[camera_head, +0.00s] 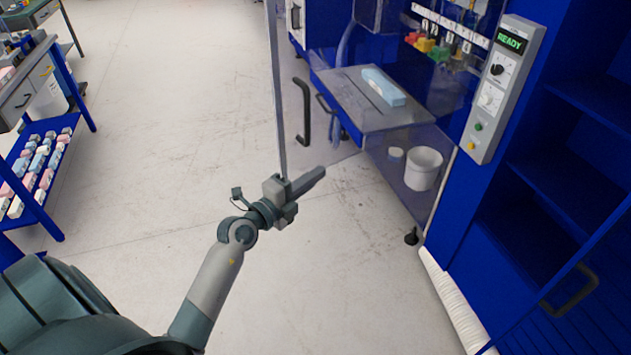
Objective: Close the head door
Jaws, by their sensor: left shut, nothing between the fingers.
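The head door (277,90) is a clear panel with a thin pale frame edge. It stands swung open, out to the left of the blue machine. A black bar handle (302,112) shows on it. My left gripper (318,174) is shut and empty, its fingers pointing right toward the machine. It overlaps the bottom end of the door's frame edge in the picture; I cannot tell whether it touches the door. My right gripper is not in view.
The machine's control panel (498,90) reads READY. A light blue foam block (383,86) lies on the machine's grey plate (345,92). A white bucket (423,168) sits below. A blue rack (40,208) with foam samples stands left. The floor between is clear.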

